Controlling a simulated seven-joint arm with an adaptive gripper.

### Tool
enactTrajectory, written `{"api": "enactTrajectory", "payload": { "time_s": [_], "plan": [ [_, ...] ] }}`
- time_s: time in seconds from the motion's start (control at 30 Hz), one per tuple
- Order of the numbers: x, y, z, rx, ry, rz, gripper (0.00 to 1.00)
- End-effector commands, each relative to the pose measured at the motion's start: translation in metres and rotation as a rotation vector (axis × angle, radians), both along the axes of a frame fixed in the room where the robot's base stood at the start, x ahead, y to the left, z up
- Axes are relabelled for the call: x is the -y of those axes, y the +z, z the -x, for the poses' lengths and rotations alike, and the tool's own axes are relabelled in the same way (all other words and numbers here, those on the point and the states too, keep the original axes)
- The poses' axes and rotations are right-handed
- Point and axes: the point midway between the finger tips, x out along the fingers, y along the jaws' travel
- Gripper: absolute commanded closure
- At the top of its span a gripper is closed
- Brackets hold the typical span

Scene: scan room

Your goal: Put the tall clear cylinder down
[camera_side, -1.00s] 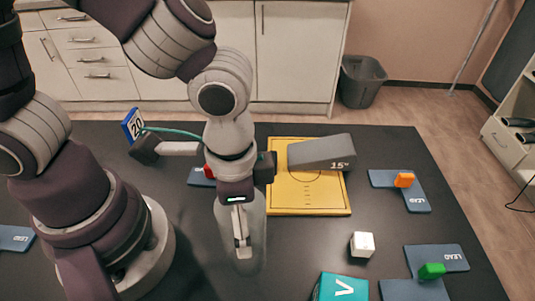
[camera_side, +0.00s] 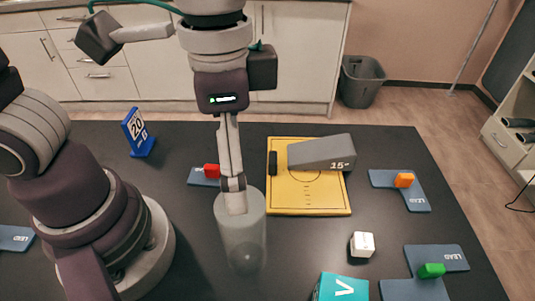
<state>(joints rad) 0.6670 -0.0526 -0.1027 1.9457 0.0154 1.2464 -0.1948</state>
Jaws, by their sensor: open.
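The tall clear cylinder (camera_side: 245,235) stands upright on the dark table, in front of the yellow board's left edge and right of my base. My gripper (camera_side: 235,200) is open above it. Its fingertips overlap the cylinder's top rim in this view, and I cannot tell whether they are just above, behind or slightly inside the rim. The far finger is largely hidden behind the near one.
A yellow board (camera_side: 310,208) carries a grey 15-degree wedge (camera_side: 318,153). A white cube (camera_side: 362,244) and teal box (camera_side: 340,287) stand to the right.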

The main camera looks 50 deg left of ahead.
Motion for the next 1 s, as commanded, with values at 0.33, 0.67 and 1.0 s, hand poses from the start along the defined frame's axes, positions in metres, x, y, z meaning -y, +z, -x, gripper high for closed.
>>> {"api": "enactTrajectory", "payload": {
  "time_s": [0.33,0.67,1.0],
  "plan": [
    [-0.066,0.022,-0.022,0.193,0.274,0.101,0.1],
    [-0.141,0.012,-0.022,0.479,0.581,0.144,0.1],
    [-0.141,0.012,-0.022,0.476,0.578,0.144,0.1]
  ]
}}
